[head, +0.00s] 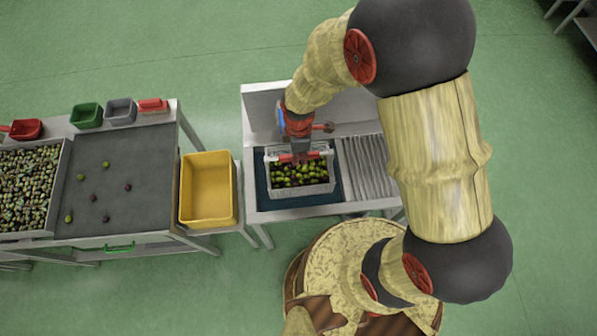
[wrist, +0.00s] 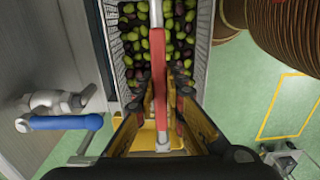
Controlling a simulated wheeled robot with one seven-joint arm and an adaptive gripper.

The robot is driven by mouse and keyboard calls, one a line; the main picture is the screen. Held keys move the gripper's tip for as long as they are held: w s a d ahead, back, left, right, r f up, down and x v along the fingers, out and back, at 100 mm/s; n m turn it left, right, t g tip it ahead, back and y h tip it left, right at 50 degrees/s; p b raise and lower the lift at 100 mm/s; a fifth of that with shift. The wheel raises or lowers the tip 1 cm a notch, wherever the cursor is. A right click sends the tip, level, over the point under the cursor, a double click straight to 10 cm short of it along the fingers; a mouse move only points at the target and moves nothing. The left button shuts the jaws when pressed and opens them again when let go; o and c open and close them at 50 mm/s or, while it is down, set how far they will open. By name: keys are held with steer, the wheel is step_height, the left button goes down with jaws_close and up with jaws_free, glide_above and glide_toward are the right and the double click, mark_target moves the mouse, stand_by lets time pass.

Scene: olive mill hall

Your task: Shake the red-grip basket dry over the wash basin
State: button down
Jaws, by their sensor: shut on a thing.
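The red-grip basket (head: 301,190) is pale grey with meshed walls and holds many green and dark olives. It appears level, within the outline of the wash basin (head: 262,190); I cannot tell whether it hangs above or rests in the basin. My gripper (head: 299,155) is over the basket and shut on its red grip. In the wrist view, the fingers (wrist: 164,95) stand on both sides of the red bar (wrist: 158,60). The olive-filled basket (wrist: 118,60) shows beneath. The basket's underside is hidden.
A blue-handled tap (wrist: 62,122) stands at the basin's back side. A ribbed drainboard (head: 368,165) lies right of the basin. A yellow crate (head: 208,215) stands to the left, beside a sorting table (head: 140,165) with scattered olives and small tubs.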

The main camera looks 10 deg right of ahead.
step_height(320, 180, up, 3)
steer(key=shift+w, duration=0.15)
step_height(320, 180, down, 5)
steer(key=shift+f, duration=0.1)
step_height(320, 180, up, 5)
steer(key=f, duration=0.5)
steer(key=shift+s, duration=0.4)
steer(key=shift+d+r, duration=0.2)
steer(key=shift+r, duration=1.05)
step_height(320, 180, down, 2)
steer(key=shift+s+a+f, duration=0.1)
steer(key=shift+a+f, duration=0.05)
steer(key=shift+f, duration=0.05)
steer(key=shift+w+a+f, duration=0.1)
steer(key=shift+w+a, duration=0.1)
steer(key=shift+w, duration=0.55)
steer(key=shift+s+d, duration=0.2)
steer(key=shift+s, duration=0.25)
steer(key=shift+w+a, duration=0.1)
steer(key=shift+w, duration=0.15)
steer(key=shift+s, duration=0.1)
